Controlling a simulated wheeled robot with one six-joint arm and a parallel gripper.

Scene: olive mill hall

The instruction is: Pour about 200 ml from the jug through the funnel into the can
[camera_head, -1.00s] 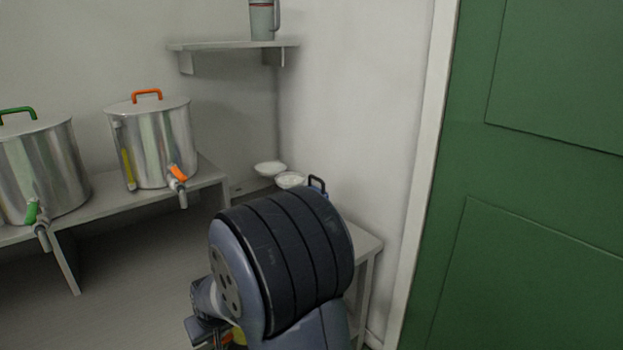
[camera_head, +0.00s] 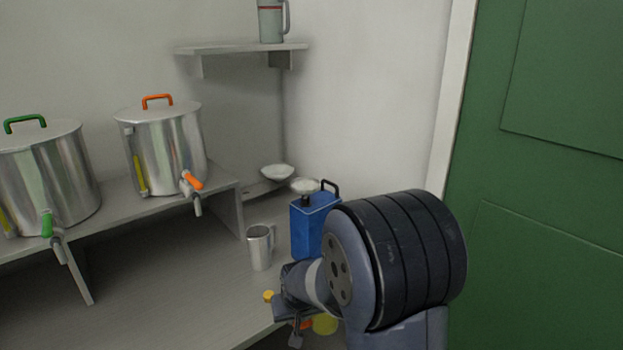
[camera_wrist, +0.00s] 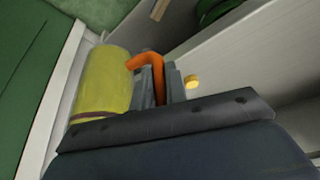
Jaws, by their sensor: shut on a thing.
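My gripper (camera_wrist: 160,85) is shut on the orange handle of a jug with a yellow, see-through-looking body (camera_wrist: 103,82). In the head view my gripper (camera_head: 296,328) is low in the picture, mostly behind my arm, with a piece of the yellow jug (camera_head: 326,325) showing beside it. The blue can (camera_head: 308,228) with a dark handle stands upright on the bench beyond my arm, its lower right part hidden. A white funnel (camera_head: 305,187) shows at the can's top; its spout is hidden. The liquid level in the jug cannot be told.
A steel mug (camera_head: 260,248) stands left of the can. A small yellow cap (camera_head: 268,296) lies near the bench edge. A white bowl-like thing (camera_head: 277,171) is behind. Steel vats with orange (camera_head: 165,150) and green (camera_head: 45,175) handles stand left. A green door (camera_head: 545,200) is right.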

